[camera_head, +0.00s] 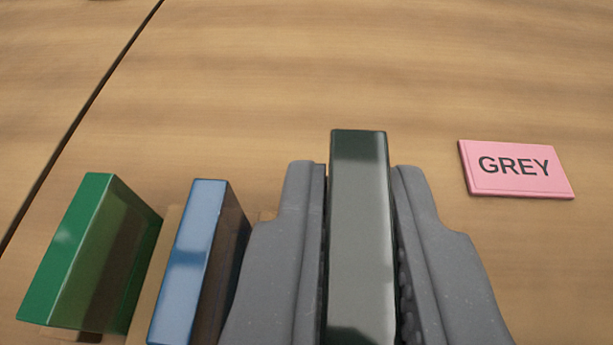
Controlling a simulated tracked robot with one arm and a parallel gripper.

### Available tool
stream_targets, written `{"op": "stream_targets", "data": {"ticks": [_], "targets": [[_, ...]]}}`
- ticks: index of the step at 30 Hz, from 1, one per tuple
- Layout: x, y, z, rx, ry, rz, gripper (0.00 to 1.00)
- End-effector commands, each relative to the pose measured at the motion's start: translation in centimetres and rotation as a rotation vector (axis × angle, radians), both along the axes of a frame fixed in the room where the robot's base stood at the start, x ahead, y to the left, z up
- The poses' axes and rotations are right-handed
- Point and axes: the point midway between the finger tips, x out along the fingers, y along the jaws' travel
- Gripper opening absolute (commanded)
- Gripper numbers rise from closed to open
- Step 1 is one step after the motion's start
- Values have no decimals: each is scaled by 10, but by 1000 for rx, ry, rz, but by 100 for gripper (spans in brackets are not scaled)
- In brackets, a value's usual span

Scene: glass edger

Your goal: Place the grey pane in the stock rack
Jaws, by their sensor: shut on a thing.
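The grey pane (360,230) stands upright in the middle of the head camera view, its narrow top edge facing me. My gripper (361,200) is shut on the grey pane, one grey finger on each side of it. The lower part of the pane is hidden below the picture's edge and by the fingers. I cannot tell whether the pane touches anything beneath it. The stock rack cannot be made out clearly; small tan wooden parts show around the bases of the panes at the left.
A blue pane (194,255) stands just left of my gripper, and a green pane (85,250) stands further left. A pink plate (516,170) marked GREY lies on the wooden table (330,60) to the right. A dark seam crosses the upper left. The table beyond is clear.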

Motion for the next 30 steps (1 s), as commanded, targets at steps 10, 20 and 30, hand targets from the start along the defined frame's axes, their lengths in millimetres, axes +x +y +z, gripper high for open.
{"op": "stream_targets", "data": {"ticks": [10, 20, 30], "targets": [[6, 3, -23, 0, 7, 1, 0], [7, 4, -36, 1, 0, 2, 0], [7, 4, -38, 1, 1, 2, 35]]}}
